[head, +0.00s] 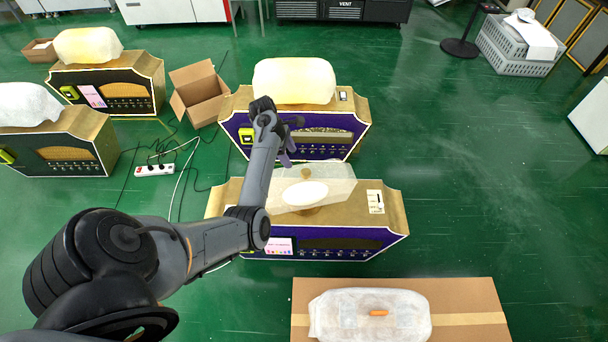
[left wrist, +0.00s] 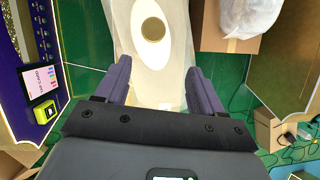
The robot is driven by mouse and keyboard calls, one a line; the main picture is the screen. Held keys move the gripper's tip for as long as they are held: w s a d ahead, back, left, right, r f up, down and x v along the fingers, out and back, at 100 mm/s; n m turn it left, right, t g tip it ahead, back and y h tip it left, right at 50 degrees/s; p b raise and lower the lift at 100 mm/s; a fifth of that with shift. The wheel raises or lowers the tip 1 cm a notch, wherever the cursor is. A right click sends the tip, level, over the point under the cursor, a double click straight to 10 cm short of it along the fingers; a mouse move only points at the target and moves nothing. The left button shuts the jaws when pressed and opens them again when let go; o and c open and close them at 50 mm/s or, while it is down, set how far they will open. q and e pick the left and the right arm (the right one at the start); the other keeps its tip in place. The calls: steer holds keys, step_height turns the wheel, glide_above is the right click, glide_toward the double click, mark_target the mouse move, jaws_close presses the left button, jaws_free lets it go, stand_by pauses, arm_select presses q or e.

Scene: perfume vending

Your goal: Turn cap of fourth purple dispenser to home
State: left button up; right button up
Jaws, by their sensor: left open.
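Two purple-fronted dispensers with gold tops stand in the head view, a far one (head: 340,147) and a near one (head: 389,217). I cannot tell which counts as the fourth. A small round gold cap (head: 306,174) shows by a white oval (head: 305,193) and translucent wrapping on the near dispenser. In the left wrist view a round gold cap (left wrist: 153,29) sits on a white oval over pale wrapping, beyond the fingertips. My left gripper (head: 287,152) hangs between the two dispensers. Its fingers are apart and empty in the left wrist view (left wrist: 160,75). My right gripper is out of view.
The far dispenser carries a pale wrapped container (head: 293,80). A cardboard box (head: 199,92) and a power strip (head: 155,170) with cables lie left. A wrapped container (head: 370,312) rests on a carton (head: 465,300) at the front. Green floor is free at right.

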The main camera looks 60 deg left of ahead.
mark_target(306, 172)
arm_select(q)
steer(key=b+x, duration=0.1)
steer(key=x, duration=0.2)
steer(key=w+b+x, duration=0.1)
steer(key=b+x, duration=0.1)
steer(key=x, duration=0.2)
steer(key=w+b+x, duration=0.1)
steer(key=x, duration=0.2)
steer(key=shift+f, duration=0.1)
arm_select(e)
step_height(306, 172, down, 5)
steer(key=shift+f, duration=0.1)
arm_select(q)
steer(key=shift+w, duration=0.1)
